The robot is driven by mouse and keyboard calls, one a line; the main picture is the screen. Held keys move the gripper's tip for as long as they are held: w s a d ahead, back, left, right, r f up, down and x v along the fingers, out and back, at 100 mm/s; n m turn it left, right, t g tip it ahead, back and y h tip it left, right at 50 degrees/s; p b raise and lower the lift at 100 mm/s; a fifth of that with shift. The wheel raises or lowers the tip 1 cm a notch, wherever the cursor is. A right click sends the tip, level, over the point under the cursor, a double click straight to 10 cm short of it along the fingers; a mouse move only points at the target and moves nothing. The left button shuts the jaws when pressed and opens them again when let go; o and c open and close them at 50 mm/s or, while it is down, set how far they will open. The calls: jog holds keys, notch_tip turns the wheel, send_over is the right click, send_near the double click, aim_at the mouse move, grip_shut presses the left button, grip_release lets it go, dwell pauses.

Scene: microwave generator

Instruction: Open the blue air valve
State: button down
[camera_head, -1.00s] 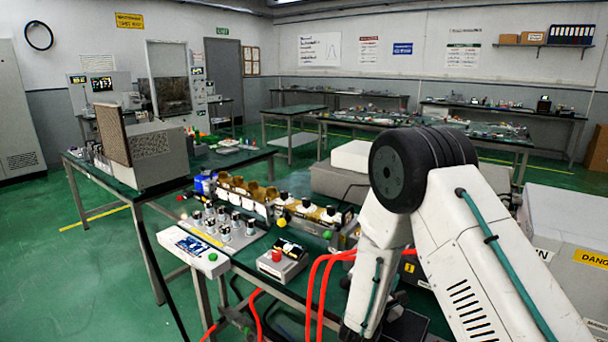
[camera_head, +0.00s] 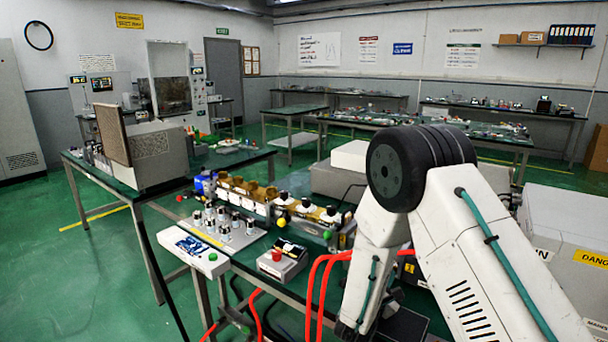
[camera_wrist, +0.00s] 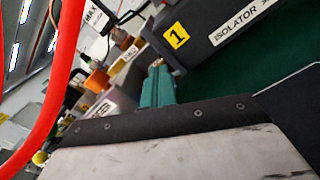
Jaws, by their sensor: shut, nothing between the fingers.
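I cannot make out a blue air valve for certain in either view. A blue part (camera_head: 205,185) sits at the left end of the row of waveguide pieces on the bench in the head view; I cannot tell whether it is a valve. My gripper (camera_wrist: 157,76) shows in the wrist view as teal fingers, closed together with nothing held. It points toward the gap between the dark ISOLATOR box (camera_wrist: 215,30) and the row of bench parts. In the head view my gripper is hidden below my arm.
Red hoses (camera_head: 322,285) rise in front of the bench; one red hose (camera_wrist: 62,75) crosses the left of the wrist view.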

jog(key=shift+w+a+r, duration=0.15)
jog(key=shift+a, duration=0.05)
jog(key=shift+d+r, duration=0.15)
jog(key=shift+r, duration=0.2)
jog(key=shift+v, duration=3.1)
